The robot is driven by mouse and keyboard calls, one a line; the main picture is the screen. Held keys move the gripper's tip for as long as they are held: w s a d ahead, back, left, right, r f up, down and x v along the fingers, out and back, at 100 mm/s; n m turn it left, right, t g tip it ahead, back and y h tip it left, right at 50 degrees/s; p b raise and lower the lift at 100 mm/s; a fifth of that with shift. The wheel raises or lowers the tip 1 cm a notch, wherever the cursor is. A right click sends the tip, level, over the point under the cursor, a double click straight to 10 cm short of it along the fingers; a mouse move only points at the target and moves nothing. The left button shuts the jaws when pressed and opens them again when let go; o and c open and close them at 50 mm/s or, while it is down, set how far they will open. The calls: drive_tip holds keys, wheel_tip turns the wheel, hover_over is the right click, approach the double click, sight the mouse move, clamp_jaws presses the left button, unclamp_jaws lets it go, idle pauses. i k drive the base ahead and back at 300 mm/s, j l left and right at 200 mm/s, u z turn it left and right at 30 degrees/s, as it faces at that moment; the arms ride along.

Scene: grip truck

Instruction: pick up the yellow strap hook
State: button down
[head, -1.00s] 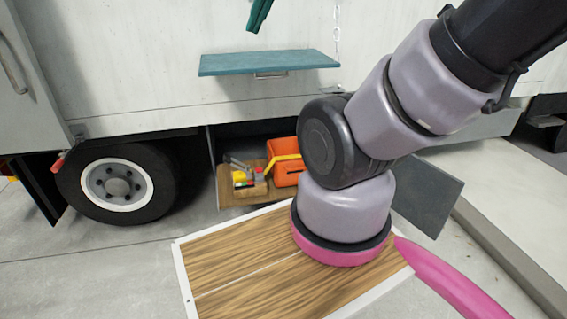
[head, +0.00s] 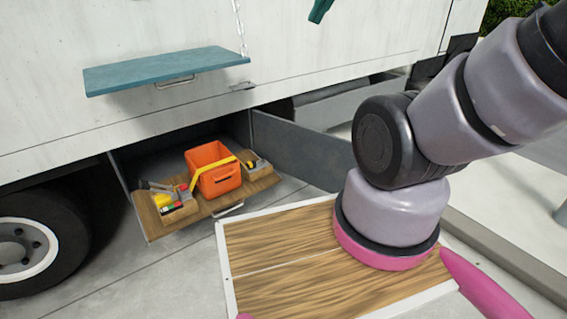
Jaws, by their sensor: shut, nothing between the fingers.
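A yellow strap (head: 215,167) runs across the front of an orange crate (head: 224,181) on the wooden drawer tray under the truck. A small yellow piece (head: 162,201) lies among tools left of the crate, and another small yellow and dark item (head: 252,165) lies to its right. I cannot tell at this size which of them is the hook.
The tray (head: 212,206) is pulled out and open at the front, with a grey panel (head: 300,152) on its right. A teal shelf (head: 165,72) juts out above it. A truck wheel (head: 25,250) stands at left. Concrete between is clear.

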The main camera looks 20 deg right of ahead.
sight(250, 165)
drive_tip(key=i+z, duration=0.35)
drive_tip(key=i, duration=0.2)
drive_tip(key=i+j+z, duration=0.35)
drive_tip(key=i, duration=0.2)
drive_tip(key=i+j+z, duration=0.3)
drive_tip(key=i, duration=0.2)
